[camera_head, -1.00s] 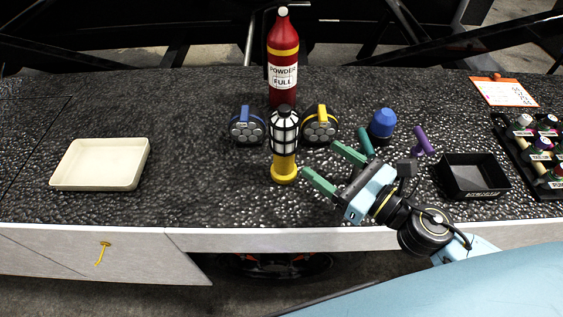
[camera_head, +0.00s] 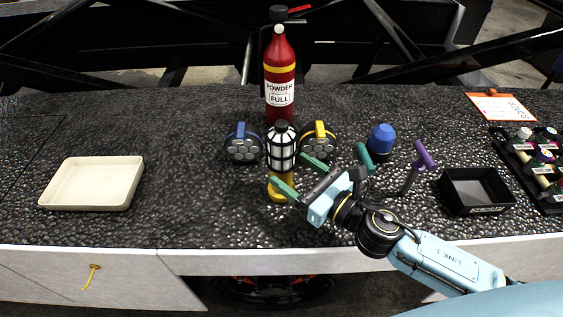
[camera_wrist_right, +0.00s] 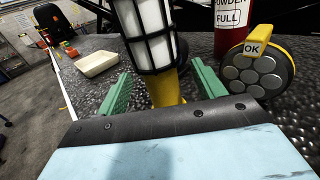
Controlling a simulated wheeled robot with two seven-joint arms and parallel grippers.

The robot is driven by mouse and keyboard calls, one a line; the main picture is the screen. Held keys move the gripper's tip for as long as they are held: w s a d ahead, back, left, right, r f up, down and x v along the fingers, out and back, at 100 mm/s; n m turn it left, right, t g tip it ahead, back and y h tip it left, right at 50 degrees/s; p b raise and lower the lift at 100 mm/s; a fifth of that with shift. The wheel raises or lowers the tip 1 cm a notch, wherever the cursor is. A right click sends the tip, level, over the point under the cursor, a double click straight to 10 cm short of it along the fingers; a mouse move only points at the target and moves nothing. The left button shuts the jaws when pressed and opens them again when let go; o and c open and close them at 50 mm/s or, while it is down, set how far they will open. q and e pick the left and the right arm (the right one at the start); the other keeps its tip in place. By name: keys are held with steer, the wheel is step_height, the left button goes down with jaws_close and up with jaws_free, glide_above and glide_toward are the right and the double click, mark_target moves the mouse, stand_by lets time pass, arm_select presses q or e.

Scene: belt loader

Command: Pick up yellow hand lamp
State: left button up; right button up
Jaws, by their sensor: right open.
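An upright caged lamp (camera_head: 281,152) with a white body, black cage and yellow handle stands near the middle of the bench. A round lamp with a yellow rim (camera_head: 319,142) stands behind it to the right; in the right wrist view it carries an "OK" tag (camera_wrist_right: 252,48). My right gripper (camera_head: 290,168) is open at the caged lamp's handle. In the right wrist view its green fingers (camera_wrist_right: 160,88) stand on either side of the yellow handle (camera_wrist_right: 162,88), with gaps visible. The handle's lower end is hidden there by the gripper body. My left gripper is not in view.
A red extinguisher (camera_head: 280,78) stands behind the lamps, and a blue round lamp (camera_head: 243,143) to the left. A blue-topped item (camera_head: 381,140), purple-handled tool (camera_head: 424,155) and black bin (camera_head: 476,204) are right. The bench is clear around the cream tray (camera_head: 92,184).

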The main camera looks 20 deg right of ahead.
mark_target(276, 161)
steer(key=shift+f+x, duration=0.2)
steer(key=shift+x, duration=2.7)
steer(key=shift+s+a, duration=0.1)
steer(key=c, duration=1.2)
steer(key=shift+r, duration=0.1)
